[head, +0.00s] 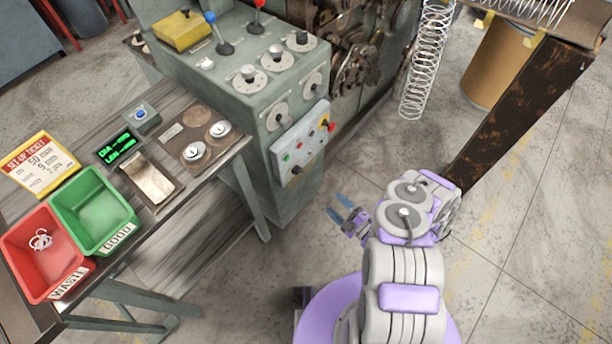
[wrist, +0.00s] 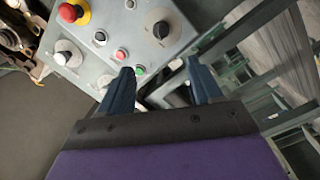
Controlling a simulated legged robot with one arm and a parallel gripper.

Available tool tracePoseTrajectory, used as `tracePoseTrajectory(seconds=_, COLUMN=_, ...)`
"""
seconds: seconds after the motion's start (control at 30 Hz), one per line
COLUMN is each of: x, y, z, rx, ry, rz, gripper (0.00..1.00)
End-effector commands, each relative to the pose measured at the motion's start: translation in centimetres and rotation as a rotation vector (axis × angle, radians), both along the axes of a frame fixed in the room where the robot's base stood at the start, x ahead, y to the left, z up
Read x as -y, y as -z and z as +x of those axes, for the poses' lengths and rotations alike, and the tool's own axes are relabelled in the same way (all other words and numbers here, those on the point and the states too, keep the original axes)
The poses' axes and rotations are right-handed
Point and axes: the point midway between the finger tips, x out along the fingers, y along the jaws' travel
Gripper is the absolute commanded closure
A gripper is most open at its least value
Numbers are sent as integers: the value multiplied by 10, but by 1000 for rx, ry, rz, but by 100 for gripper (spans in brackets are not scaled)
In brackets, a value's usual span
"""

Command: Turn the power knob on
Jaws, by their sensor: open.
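A light grey control panel (head: 291,152) is fixed to the front of the green machine. A black knob (head: 297,170), likely the power knob, sits low on it; no label is readable. In the wrist view the black knob (wrist: 161,30) stands on a pale round plate, beyond the fingertips and apart from them. Its exact turn is hard to tell. My gripper (head: 337,207) is open and empty, to the right of and below the panel in the head view. Its two blue fingers (wrist: 160,80) point toward the panel's lower edge in the wrist view.
Near the knob are a red mushroom button (wrist: 72,12) and small red, green and white buttons. A bench (head: 175,200) with a red bin (head: 30,287) and a green bin (head: 72,237) stands left. A rusty post (head: 510,110) and hanging spring (head: 425,60) are right.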

Motion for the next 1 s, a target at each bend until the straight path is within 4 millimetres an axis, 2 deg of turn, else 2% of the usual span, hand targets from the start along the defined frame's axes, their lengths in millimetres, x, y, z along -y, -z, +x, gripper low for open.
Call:
tracePoseTrajectory(seconds=0.37, x=-31, y=-2, z=34, rx=-1, ry=-9, rz=8, gripper=36)
tracePoseTrajectory(seconds=0.8, x=-93, y=-2, z=92, rx=2, ry=-7, rz=1, gripper=36)
tracePoseTrajectory(seconds=1.0, x=-110, y=-2, z=112, rx=0, ry=-4, rz=4, gripper=36)
